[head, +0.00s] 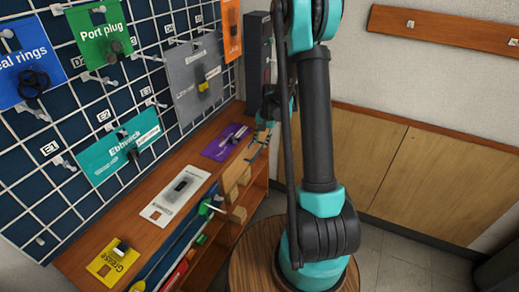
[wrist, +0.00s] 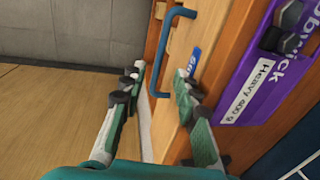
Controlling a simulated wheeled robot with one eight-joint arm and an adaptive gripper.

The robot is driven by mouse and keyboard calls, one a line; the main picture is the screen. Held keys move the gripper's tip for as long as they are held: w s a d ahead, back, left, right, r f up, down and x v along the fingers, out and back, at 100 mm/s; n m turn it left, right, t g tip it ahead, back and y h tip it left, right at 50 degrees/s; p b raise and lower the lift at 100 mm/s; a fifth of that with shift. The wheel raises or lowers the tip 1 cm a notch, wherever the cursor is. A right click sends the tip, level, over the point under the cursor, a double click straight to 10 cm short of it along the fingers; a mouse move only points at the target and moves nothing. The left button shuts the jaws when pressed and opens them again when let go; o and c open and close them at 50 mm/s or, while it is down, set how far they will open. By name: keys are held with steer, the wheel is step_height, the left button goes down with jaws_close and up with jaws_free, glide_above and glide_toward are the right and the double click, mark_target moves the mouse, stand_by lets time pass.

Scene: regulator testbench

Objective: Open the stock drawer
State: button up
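The wooden drawer front (wrist: 208,30) shows in the wrist view, with a blue bar handle (wrist: 162,55) and a blue label (wrist: 194,62) that is only partly readable. My gripper (wrist: 158,80) is open, its two fingers apart. The handle's lower end lies between the fingers in the picture, with one finger on each side. I see no clear contact with the handle. The right finger overlaps the drawer front. In the head view my arm hides most of the gripper area, and the drawer is hard to make out there. I cannot tell how far the drawer is out.
A purple packet marked "Heavy 400 g" (wrist: 268,68) lies on the bench top beside the drawer. In the head view, a gridded board (head: 50,190) with hanging packets stands behind the wooden bench (head: 128,208). Floor (head: 400,255) is open at right.

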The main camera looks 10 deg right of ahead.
mark_target(259, 151)
steer(key=shift+w+a+f, duration=0.1)
steer(key=shift+a+f, duration=0.05)
steer(key=shift+f, duration=0.7)
steer(key=shift+w+a+f, duration=0.1)
steer(key=shift+f, duration=0.8)
steer(key=shift+w+a+f, duration=0.1)
steer(key=shift+a+f, duration=0.05)
steer(key=shift+f, duration=0.7)
jaws_close()
